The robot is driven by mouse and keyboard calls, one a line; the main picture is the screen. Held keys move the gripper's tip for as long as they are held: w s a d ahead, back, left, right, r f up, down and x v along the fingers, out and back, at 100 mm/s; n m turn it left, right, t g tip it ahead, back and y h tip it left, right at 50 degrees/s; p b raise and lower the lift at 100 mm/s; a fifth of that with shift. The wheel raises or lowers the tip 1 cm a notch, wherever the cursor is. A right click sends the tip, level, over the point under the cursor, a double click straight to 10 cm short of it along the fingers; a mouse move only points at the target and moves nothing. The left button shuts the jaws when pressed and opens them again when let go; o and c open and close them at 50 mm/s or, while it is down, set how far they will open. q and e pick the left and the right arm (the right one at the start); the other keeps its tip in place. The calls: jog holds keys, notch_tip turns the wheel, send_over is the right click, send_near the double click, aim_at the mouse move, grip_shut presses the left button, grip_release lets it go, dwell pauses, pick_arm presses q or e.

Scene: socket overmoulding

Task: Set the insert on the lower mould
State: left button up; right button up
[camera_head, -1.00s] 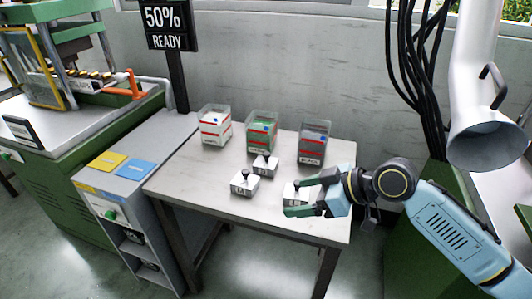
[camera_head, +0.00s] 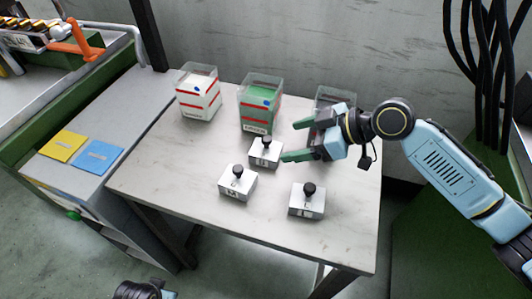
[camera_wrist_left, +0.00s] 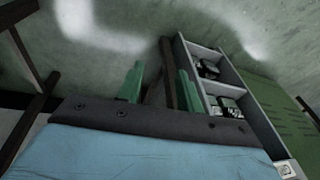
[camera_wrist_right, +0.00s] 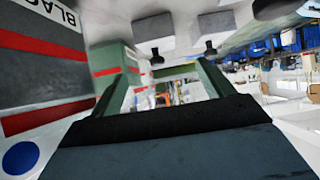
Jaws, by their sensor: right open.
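Three pale metal insert blocks with black knobs stand upright on the table: a back one (camera_head: 265,152), a front left one (camera_head: 238,183) and a front right one (camera_head: 307,200). Their small letters are hard to read. My right gripper (camera_head: 295,140) is open and empty. It shows just right of the back insert, in front of the right bin, apart from it. The right wrist view shows its green fingers (camera_wrist_right: 163,75) apart, with blocks above. My left gripper (camera_wrist_left: 159,75) is open and empty, low over the floor. I cannot make out the lower mould.
White (camera_head: 198,95), green (camera_head: 259,105) and black-labelled (camera_head: 334,102) bins stand along the table's back. A grey cabinet with yellow (camera_head: 62,146) and blue (camera_head: 95,156) plates stands left. An orange-handled machine (camera_head: 75,40) is far left. The table's front left is clear.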

aim_at(269, 149)
jog(key=shift+f, duration=0.95)
jog(key=shift+a+f, duration=0.15)
jog(key=shift+f, duration=0.05)
jog(key=b+x, duration=0.2)
jog(key=x, duration=0.4)
jog(key=shift+w, duration=0.15)
jog(key=shift+w+a+f, duration=0.15)
jog(key=shift+a+f, duration=0.05)
jog(key=shift+a, duration=0.25)
jog(key=c, duration=1.3)
pick_arm(q)
jog(key=w+d+r, duration=0.2)
jog(key=d+r, duration=0.1)
jog(key=r, duration=0.2)
jog(key=shift+d+r+t+h, duration=0.25)
jog(key=shift+r+t+h, duration=0.05)
pick_arm(e)
jog(key=shift+r, duration=0.15)
jog(key=c, duration=0.3)
